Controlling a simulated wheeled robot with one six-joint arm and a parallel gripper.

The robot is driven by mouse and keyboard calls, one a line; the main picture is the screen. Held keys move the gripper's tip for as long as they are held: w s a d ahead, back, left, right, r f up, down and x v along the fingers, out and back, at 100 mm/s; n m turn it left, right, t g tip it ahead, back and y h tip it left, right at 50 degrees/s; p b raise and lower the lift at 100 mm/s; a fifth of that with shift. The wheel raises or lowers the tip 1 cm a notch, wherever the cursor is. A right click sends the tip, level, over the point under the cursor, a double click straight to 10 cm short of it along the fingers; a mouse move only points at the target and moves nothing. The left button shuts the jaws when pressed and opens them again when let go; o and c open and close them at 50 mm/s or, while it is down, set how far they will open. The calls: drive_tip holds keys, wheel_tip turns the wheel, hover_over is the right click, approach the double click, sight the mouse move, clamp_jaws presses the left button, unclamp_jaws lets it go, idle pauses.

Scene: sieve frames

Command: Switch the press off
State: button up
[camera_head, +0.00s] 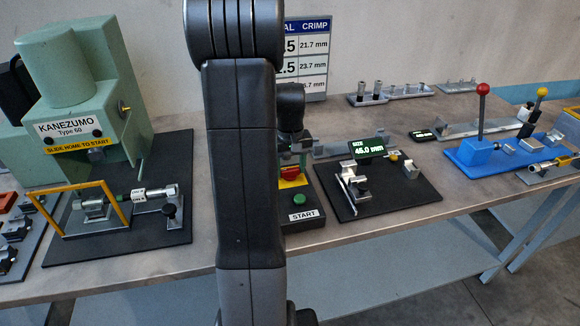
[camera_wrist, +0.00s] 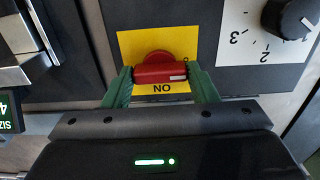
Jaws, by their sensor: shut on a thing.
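The red rotary switch (camera_wrist: 152,58) sits on a yellow plate (camera_wrist: 130,43) on a dark panel in the wrist view. Its handle lies crosswise in the picture, with a pale mark near its right end. Letters on the plate below it read "NO" in this view, which would be "ON" upside down. My gripper (camera_wrist: 160,74) is shut on the handle, one green finger at each end. In the head view the red switch (camera_head: 289,171) shows beside my arm, above a green START button (camera_head: 300,200); my gripper (camera_head: 293,150) is partly hidden there. The green press (camera_head: 85,90) stands left.
A numbered dial (camera_wrist: 289,18) is close to the right in the wrist view. A gauge with a lit display (camera_head: 367,148) stands right of the switch box in the head view. A blue fixture with a red-knobbed lever (camera_head: 483,89) is farther right. My arm blocks the middle.

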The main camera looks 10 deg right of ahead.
sight(290, 169)
drive_tip(key=o, duration=1)
wheel_tip(290, 169, up, 14)
drive_tip(key=shift+f+b, duration=0.1)
drive_tip(key=shift+b, duration=0.3)
wheel_tip(290, 169, down, 14)
drive_tip(key=shift+r+p, duration=0.1)
drive_tip(key=shift+p, duration=0.3)
drive_tip(key=shift+r, duration=0.1)
